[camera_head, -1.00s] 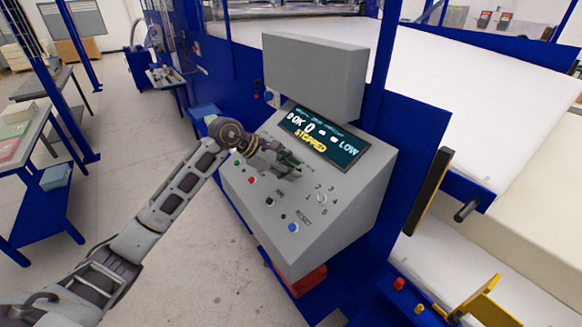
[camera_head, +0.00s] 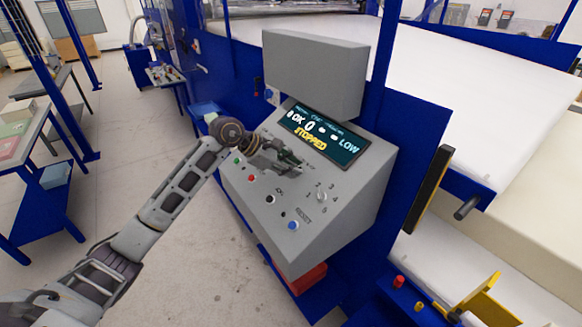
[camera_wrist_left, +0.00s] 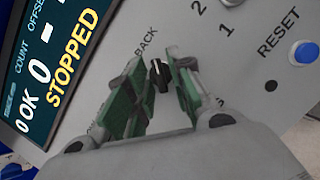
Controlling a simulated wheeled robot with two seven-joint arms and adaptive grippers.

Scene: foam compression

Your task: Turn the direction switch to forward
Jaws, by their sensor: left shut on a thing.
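The direction switch is a small black knob (camera_wrist_left: 158,75) in the left wrist view, beside the word BACK on the grey control panel (camera_head: 335,220). A pale mark shows on the knob, towards BACK; its exact angle is hard to tell. My left gripper (camera_wrist_left: 161,72) has its green-padded fingers on either side of the knob and is shut on it. In the head view, my left gripper (camera_head: 298,165) lies over the panel below the screen and hides the switch. My right gripper is not in view.
The screen (camera_head: 322,139) reads STOPPED. A numbered selector (camera_head: 321,196), a blue RESET button (camera_head: 292,225), a black knob (camera_head: 270,198), a red button (camera_head: 251,178) and a green button (camera_head: 237,161) sit close by. A grey box (camera_head: 315,75) overhangs the panel's back.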

